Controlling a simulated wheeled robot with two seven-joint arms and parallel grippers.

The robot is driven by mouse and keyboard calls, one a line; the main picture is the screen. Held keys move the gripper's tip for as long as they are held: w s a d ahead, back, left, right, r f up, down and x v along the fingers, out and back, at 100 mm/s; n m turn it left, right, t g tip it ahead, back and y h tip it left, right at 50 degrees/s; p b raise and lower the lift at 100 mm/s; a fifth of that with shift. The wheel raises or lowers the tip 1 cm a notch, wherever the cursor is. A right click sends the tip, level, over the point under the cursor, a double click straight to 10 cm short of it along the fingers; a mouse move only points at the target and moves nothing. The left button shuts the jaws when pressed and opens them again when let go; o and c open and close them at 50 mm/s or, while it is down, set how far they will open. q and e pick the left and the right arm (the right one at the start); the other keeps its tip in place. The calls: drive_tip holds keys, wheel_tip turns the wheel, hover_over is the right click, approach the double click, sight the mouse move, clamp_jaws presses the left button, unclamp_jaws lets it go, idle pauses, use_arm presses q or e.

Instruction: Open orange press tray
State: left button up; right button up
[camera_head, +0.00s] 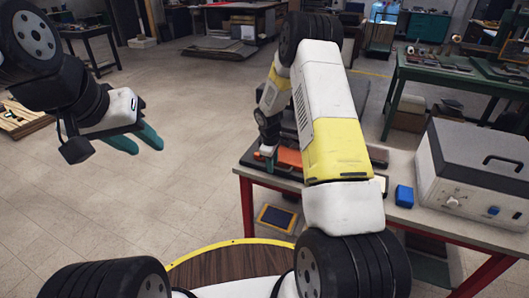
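An orange piece (289,157), which looks like the press tray, lies on a dark base (256,160) on the red-legged table. My own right arm covers most of it, so I cannot see how far it is open. My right gripper (269,158) points down at the left end of the orange piece. One teal fingertip shows there, and I cannot tell whether it touches or grips anything. My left gripper (137,141) hangs over the floor at the left, its two teal fingers apart and empty.
The table (246,202) also holds a blue block (404,196) and a grey box machine (474,175) with a black handle. A yellow-framed dark panel (277,218) is below the table's left edge. A green workbench (455,75) stands behind. The floor at left is open.

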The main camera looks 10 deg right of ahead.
drive_tip(key=shift+w+d+f, duration=0.1)
drive_tip(key=shift+f, duration=0.35)
clamp_jaws()
drive_tip(key=shift+r, duration=0.1)
idle(1.1)
